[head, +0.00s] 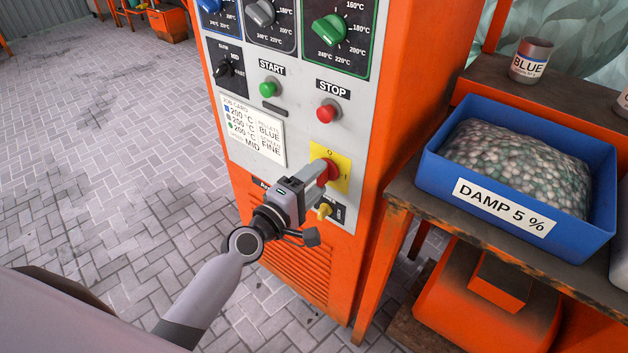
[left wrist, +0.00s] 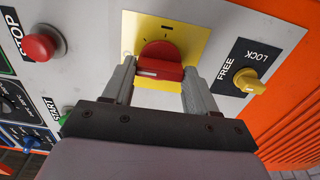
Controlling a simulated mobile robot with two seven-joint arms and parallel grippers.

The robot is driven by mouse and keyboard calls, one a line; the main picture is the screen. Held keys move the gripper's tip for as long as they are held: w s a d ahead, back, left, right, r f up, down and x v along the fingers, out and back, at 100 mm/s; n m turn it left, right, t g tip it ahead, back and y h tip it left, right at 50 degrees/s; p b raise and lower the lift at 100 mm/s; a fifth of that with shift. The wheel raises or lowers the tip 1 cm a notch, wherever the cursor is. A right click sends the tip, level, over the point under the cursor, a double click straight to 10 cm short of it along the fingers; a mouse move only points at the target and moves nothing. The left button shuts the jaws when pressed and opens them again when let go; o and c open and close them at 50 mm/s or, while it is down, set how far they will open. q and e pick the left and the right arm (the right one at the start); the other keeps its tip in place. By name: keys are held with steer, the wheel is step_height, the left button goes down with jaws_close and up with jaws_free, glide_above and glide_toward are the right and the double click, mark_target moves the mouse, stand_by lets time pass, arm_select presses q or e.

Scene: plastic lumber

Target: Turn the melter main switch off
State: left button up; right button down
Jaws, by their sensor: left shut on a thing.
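The melter's main switch is a red rotary handle (head: 330,172) on a yellow plate (head: 343,160) low on the grey panel of the orange cabinet (head: 385,60). My left gripper (head: 318,172) is at the handle, its two fingers on either side of it. In the left wrist view the red handle (left wrist: 160,62) sits between the fingers (left wrist: 158,80), and a white mark shows on its near end. The gripper is shut on the handle. Part of the handle and plate is hidden by the fingers. My right gripper is not in view.
A yellow FREE/LOCK knob (left wrist: 250,82) sits close beside the yellow plate. A red STOP button (head: 328,111) and green START button (head: 270,89) are above. A bench (head: 430,203) with a blue DAMP 5 % bin (head: 440,170) stands right of the cabinet.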

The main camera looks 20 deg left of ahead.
arm_select(q)
steer(key=o, duration=1.1)
steer(key=shift+c, duration=0.2)
steer(key=shift+s, duration=0.1)
steer(key=v, duration=0.7)
